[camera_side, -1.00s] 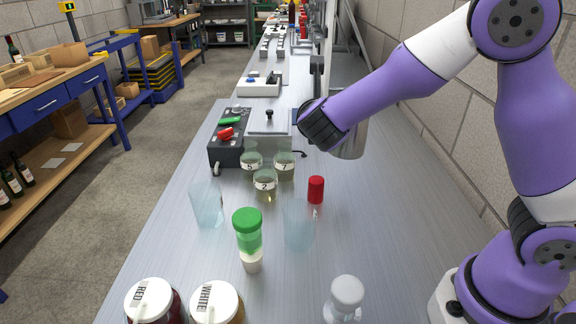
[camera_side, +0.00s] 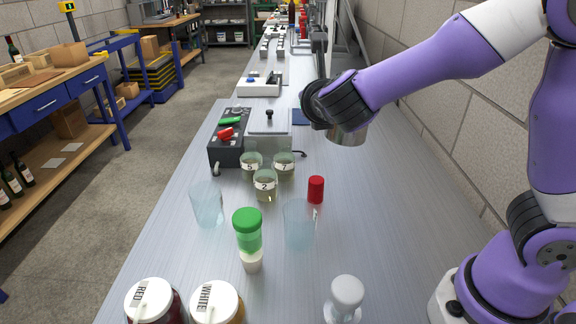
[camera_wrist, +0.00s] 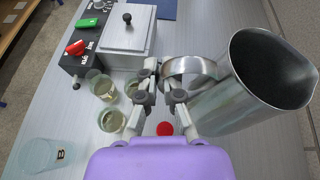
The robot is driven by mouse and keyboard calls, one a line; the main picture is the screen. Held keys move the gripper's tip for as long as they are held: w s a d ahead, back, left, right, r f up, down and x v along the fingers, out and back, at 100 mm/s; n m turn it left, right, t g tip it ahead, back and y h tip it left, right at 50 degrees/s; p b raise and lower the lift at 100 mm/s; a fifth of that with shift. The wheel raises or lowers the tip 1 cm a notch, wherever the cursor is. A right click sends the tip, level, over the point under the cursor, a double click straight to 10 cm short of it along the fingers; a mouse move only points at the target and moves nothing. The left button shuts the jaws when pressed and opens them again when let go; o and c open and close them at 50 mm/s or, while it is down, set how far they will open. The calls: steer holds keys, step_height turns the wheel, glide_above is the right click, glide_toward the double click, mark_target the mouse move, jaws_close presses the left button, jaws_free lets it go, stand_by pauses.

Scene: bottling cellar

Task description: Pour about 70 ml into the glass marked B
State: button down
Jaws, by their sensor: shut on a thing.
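My gripper (camera_wrist: 163,92) is shut on the handle of a steel jug (camera_wrist: 240,105). The jug hangs above the bench and also shows in the side view (camera_side: 348,136), partly behind my wrist. Its mouth looks dark inside, and I cannot see the liquid level. The glass marked B (camera_wrist: 38,156) stands at lower left in the wrist view, its label facing my side. It appears to be the clear bluish tumbler at left in the side view (camera_side: 206,206), apart from the jug. It looks empty. A similar tumbler (camera_side: 299,227) stands to its right, with no readable mark.
Beakers marked 5 (camera_side: 251,165), 2 (camera_side: 265,186) and 7 (camera_side: 284,166) hold pale liquid between the jug and glass B. A red-capped item (camera_side: 316,189), green-topped tube (camera_side: 247,235), hotplate unit (camera_side: 228,150) and RED (camera_side: 150,302) and WHITE (camera_side: 216,303) jars stand around.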

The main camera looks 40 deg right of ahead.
steer(key=s+a+r+n+t+y, duration=0.2)
steer(key=s+a+r+n+y, duration=0.15)
steer(key=a+r, duration=0.3)
steer(key=w+a+n+t+y, duration=0.1)
steer(key=w+a+n+y, duration=0.2)
steer(key=a, duration=0.4)
steer(key=w+a+f+n+y, duration=0.1)
steer(key=a+f, duration=0.4)
steer(key=a, duration=0.4)
steer(key=w+a+f+n+y, duration=0.1)
steer(key=a+f+n+y, duration=0.1)
steer(key=a+f, duration=0.4)
steer(key=w+a+f+n+y, duration=0.1)
steer(key=a+f, duration=0.5)
steer(key=a, duration=0.7)
steer(key=shift+w+a+n+y, duration=0.15)
steer(key=shift+a+n+y, duration=0.15)
steer(key=shift+y, duration=0.25)
steer(key=shift+w+d+r, duration=0.1)
steer(key=shift+d, duration=0.1)
steer(key=w+d+r+m+y, duration=0.1)
steer(key=d+r+m+y, duration=0.4)
steer(key=d+r+m, duration=0.2)
steer(key=shift+w+d+r, duration=0.25)
steer(key=shift+w+d, duration=0.05)
steer(key=shift+d, duration=0.55)
